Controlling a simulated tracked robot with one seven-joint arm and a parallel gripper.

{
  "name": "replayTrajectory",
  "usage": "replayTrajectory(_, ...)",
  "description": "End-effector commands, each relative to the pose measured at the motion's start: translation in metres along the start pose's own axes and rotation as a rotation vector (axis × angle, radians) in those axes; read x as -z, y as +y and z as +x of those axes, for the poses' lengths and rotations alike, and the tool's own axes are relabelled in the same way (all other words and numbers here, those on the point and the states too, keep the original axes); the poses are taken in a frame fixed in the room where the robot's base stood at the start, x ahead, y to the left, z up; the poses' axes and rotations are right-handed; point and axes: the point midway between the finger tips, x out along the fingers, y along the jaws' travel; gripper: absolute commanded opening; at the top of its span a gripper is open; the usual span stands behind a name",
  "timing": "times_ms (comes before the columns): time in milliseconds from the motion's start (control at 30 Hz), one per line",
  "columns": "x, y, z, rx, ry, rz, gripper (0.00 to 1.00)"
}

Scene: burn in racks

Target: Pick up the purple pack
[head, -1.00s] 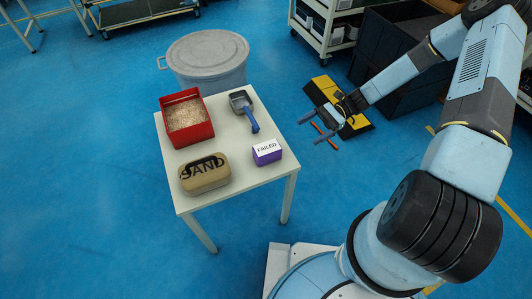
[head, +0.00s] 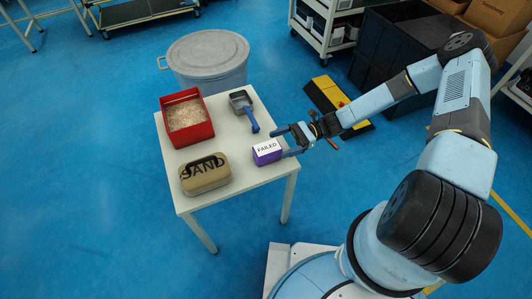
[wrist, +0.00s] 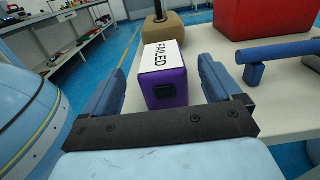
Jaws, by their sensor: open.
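The purple pack (head: 267,152) is a small box with a white top label reading FAILED. It sits near the right edge of the white table (head: 228,164). My gripper (head: 282,142) is open at the pack's right side, its fingers pointing left. In the wrist view the pack (wrist: 165,88) stands ahead, between the two blue fingers of my gripper (wrist: 160,85), with a gap visible on both sides. How far the fingertips reach along the pack is hard to tell.
A grey lidded bin (head: 208,60) stands behind. A yellow-black ramp (head: 335,98) lies on the floor.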

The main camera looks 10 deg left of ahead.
Motion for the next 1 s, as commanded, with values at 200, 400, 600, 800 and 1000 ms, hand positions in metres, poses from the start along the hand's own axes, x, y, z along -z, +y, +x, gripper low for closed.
replayTrajectory(200,0.000,0.001,0.012,0.000,-0.001,0.001,0.92)
replayTrajectory(400,0.001,0.000,0.038,-0.002,-0.003,0.001,0.92)
replayTrajectory(600,0.001,0.000,0.058,-0.001,-0.001,0.000,0.92)
replayTrajectory(800,0.001,0.000,0.061,0.000,0.000,0.000,0.92)
replayTrajectory(1000,0.001,0.000,0.061,0.000,0.000,0.000,0.81)
